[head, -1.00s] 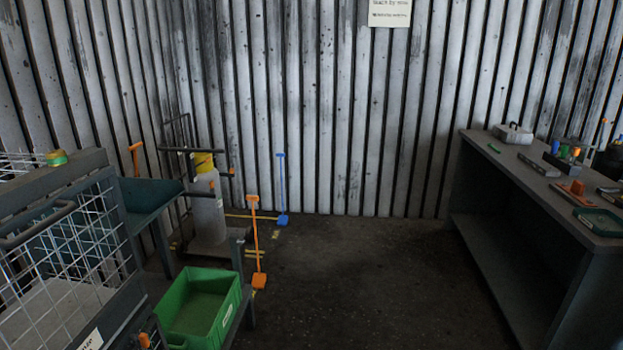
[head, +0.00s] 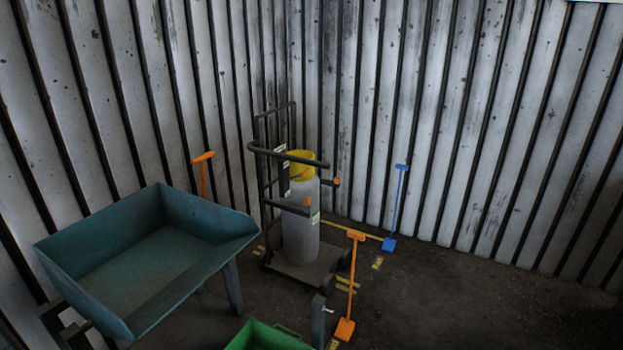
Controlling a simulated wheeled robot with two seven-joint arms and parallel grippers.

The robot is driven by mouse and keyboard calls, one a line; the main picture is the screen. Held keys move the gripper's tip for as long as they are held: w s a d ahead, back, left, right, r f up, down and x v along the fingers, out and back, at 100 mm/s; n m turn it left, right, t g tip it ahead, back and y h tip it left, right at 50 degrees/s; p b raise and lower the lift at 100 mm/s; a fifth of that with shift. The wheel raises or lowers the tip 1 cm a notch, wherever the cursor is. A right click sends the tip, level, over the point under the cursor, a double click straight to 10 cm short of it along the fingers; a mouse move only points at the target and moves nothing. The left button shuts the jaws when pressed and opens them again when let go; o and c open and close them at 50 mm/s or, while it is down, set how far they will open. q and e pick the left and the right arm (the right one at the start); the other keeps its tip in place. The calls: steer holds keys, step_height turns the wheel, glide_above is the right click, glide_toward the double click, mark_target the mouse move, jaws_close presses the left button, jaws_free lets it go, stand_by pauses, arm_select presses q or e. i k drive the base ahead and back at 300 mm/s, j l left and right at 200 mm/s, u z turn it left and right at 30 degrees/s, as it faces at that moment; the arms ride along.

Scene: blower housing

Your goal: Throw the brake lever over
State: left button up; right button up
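I cannot pick out a brake lever for certain. A dark wheeled trolley (head: 274,147) stands in the corner in the head view. It carries an upright grey cylinder (head: 300,225) with a yellow top (head: 303,165). A small orange knob (head: 336,181) shows at the right of the trolley's upper bar, and another orange spot (head: 308,201) lies lower down in front of the cylinder; both are too small to tell what they are. Neither of my grippers is in view.
A teal tray on legs (head: 145,265) stands at left, a green bin (head: 262,338) at the bottom edge. Long-handled orange (head: 351,285) and blue (head: 398,200) tools stand right of the trolley; an orange handle (head: 203,172) rises behind the tray. Floor at right is clear.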

mark_target(296, 177)
steer(key=i+l+z, duration=0.15)
steer(key=i+l, duration=0.55)
steer(key=i+l+z, duration=0.15)
steer(key=i+l, duration=0.45)
steer(key=i, duration=0.2)
